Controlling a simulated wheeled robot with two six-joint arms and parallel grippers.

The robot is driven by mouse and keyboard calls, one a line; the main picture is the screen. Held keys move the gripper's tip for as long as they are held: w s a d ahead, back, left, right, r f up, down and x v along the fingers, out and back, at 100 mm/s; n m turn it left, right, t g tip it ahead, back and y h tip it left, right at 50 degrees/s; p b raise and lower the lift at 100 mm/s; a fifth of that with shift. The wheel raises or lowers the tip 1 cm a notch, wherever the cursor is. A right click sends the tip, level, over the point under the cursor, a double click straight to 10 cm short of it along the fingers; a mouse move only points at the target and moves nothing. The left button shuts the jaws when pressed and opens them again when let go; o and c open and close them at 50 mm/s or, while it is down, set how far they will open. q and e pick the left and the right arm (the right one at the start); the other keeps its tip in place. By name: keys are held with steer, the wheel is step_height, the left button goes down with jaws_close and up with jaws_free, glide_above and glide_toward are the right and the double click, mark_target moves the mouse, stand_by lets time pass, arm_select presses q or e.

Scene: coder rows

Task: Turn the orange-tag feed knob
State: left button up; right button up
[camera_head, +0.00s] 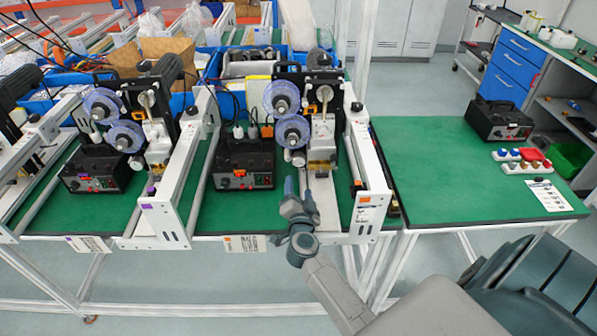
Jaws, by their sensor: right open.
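The orange-tagged coder (322,126) stands at the middle of the green bench, with two blue-purple reels. An orange tag (363,196) is on its white frame, and another orange mark is on the black control box (245,158) to its left. A pale round knob (325,93) shows on the coder's upper face; small controls show on the box front. I cannot tell which is the feed knob. My right gripper (297,184) is open, fingers pointing away from me, below and in front of the coder head. I cannot tell whether it touches anything. My left gripper is out of view.
A similar purple-tagged coder (153,126) stands to the left. White frame rails (367,160) flank the orange coder closely. The right green table (430,170) is mostly clear, with a black box (498,121), colored buttons and a white sheet (549,195) at its right.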

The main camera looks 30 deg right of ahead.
mark_target(298, 163)
steer(key=x, duration=1)
steer(key=shift+w+d+p, duration=0.15)
steer(key=shift+d+p, duration=0.05)
steer(key=shift+p, duration=0.15)
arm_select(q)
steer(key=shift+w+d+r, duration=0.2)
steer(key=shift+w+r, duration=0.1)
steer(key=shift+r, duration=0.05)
arm_select(e)
steer(key=shift+w+d, duration=0.2)
steer(key=shift+w, duration=0.1)
steer(key=c, duration=1)
steer(key=shift+o, duration=0.2)
